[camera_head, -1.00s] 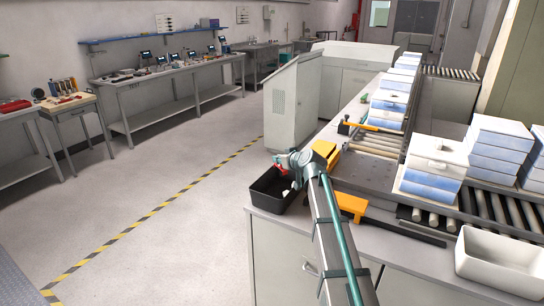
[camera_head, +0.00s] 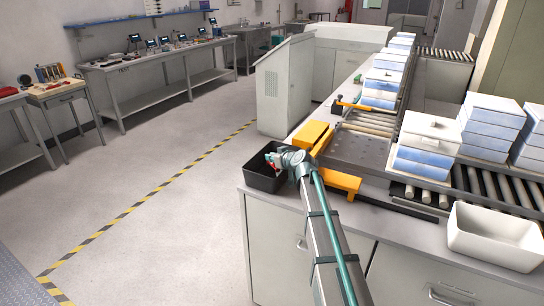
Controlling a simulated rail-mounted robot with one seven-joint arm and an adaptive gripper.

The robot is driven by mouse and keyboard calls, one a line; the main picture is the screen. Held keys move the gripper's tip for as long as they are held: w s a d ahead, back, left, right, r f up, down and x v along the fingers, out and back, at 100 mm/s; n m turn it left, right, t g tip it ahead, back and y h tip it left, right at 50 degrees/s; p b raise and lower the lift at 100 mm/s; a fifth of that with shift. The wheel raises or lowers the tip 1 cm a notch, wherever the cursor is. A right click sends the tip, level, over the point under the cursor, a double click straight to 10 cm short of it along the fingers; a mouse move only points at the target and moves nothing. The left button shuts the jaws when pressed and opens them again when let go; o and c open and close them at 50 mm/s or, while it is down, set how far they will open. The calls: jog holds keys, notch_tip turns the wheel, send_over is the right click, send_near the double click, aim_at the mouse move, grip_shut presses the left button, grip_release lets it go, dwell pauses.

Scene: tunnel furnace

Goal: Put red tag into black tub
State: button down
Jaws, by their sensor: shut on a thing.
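The black tub (camera_head: 256,178) stands on the near left corner of the grey counter. My gripper (camera_head: 272,164) is over the tub's opening, at the end of my arm reaching in from the bottom. A small red piece, the red tag (camera_head: 270,157), shows at the gripper. My gripper is shut on it. The fingertips are small and partly hidden by my wrist, and I cannot tell how far the tag is above the tub's floor. A small white bit shows beside the gripper inside the tub.
A yellow-orange block (camera_head: 308,137) and a yellow-orange bracket (camera_head: 338,181) lie just right of the tub. A white bin (camera_head: 494,237) stands at the right front. White-and-blue stacked boxes (camera_head: 428,147) sit by the rollers. The floor left of the counter is clear.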

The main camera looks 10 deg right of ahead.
dwell(0.3)
jog(key=c, duration=1.2)
grip_release()
jog(key=shift+o, duration=0.2)
